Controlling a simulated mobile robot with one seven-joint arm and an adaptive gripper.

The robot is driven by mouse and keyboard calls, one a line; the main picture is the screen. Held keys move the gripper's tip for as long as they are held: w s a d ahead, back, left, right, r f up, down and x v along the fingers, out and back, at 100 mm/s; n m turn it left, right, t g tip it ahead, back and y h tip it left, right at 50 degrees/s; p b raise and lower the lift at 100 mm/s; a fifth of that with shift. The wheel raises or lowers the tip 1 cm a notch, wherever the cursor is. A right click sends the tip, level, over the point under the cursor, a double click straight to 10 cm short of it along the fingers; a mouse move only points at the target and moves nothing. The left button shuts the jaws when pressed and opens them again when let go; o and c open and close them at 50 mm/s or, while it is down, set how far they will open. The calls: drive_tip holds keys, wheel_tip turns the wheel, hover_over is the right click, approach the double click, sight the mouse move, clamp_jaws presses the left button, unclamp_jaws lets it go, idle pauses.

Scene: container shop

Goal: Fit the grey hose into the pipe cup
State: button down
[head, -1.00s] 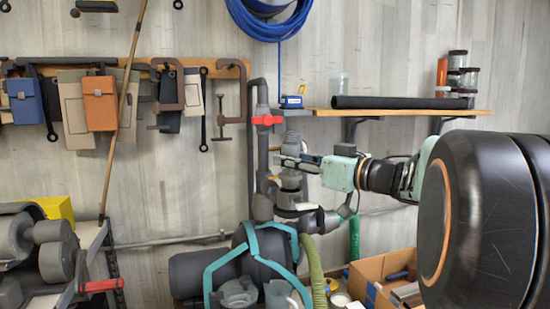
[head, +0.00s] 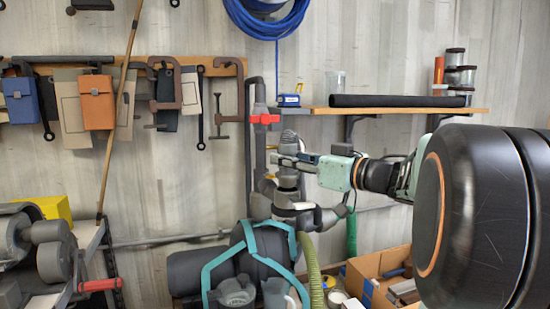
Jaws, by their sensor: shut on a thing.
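My gripper (head: 290,160) reaches in from the right, at the grey pipework on the wall. It is shut on the grey hose (head: 289,137), whose ribbed upper part shows just above the fingers. A grey pipe cup (head: 288,181) is directly below the fingers, in line with the hose. The fingers hide the hose's lower end, so I cannot tell whether it is inside the cup or just above it.
A grey pipe with a red valve handle (head: 264,119) runs up close left of my gripper. A wooden shelf (head: 400,112) carries a black tube (head: 400,100) above my arm. Teal-handled jugs (head: 237,292) and a cardboard box (head: 372,265) are below.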

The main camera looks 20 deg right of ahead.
drive_tip(key=shift+f, duration=1.35)
idle(1.7)
drive_tip(key=c, duration=1.5)
unclamp_jaws()
drive_tip(key=shift+o, duration=0.2)
drive_tip(key=v, duration=1.2)
